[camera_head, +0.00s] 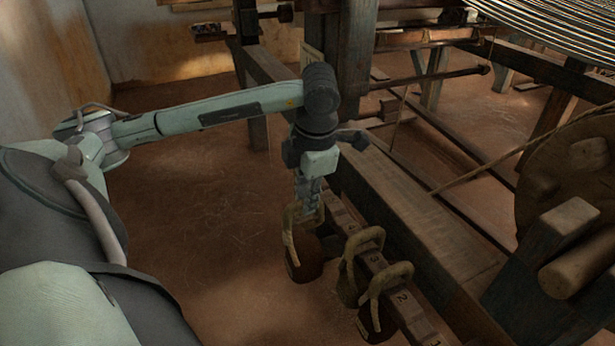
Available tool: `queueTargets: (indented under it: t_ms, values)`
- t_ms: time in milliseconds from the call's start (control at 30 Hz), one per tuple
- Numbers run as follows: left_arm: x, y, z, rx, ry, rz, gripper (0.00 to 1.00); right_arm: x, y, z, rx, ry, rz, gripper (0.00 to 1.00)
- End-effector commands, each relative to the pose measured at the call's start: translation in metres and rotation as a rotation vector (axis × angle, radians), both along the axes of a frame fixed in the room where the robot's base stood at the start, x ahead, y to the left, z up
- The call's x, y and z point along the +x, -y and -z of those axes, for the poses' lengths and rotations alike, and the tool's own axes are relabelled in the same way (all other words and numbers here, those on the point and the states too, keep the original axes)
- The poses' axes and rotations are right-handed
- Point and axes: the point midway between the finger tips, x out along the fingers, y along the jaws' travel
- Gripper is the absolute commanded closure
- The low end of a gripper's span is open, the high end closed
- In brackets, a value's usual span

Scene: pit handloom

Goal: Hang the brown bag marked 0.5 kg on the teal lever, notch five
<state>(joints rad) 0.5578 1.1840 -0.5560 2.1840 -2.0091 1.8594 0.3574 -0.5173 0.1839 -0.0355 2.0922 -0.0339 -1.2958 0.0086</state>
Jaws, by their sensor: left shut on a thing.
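My left gripper (308,203) points down and is shut on the pale loop of a brown bag (306,262). The bag hangs beside the far end of a numbered lever (404,302); I cannot tell whether its loop touches the lever. No weight mark is readable on the bag. The lever looks brown in this light, with numbers 1 to 4 readable, rising away from me; notch five is not clearly visible near the gripper. A second bag (349,287) and a third, reddish bag (370,324) hang by loops over the lever nearer me. My right gripper is not in view.
A thick wooden beam (415,215) runs along the lever's right side, with a tall post (354,60) behind the gripper. A large wooden wheel (572,170) and rope are at right. Open earthen floor (220,240) lies left of the lever.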

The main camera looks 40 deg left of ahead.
Motion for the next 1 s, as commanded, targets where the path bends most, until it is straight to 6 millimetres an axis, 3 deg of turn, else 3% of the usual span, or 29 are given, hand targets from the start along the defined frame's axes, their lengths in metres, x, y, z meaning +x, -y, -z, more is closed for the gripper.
queueTargets:
  t_ms: [300, 633, 1000]
  values:
    - [0.023, 0.01, 0.003, -0.002, 0.003, 0.003, 1.0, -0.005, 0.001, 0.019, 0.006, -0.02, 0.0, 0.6]
    - [0.046, 0.02, 0.006, -0.002, 0.003, 0.004, 1.0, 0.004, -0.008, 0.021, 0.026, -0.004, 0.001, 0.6]
    - [0.072, 0.031, 0.007, -0.002, 0.002, 0.004, 1.0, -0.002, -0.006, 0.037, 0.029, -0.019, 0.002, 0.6]
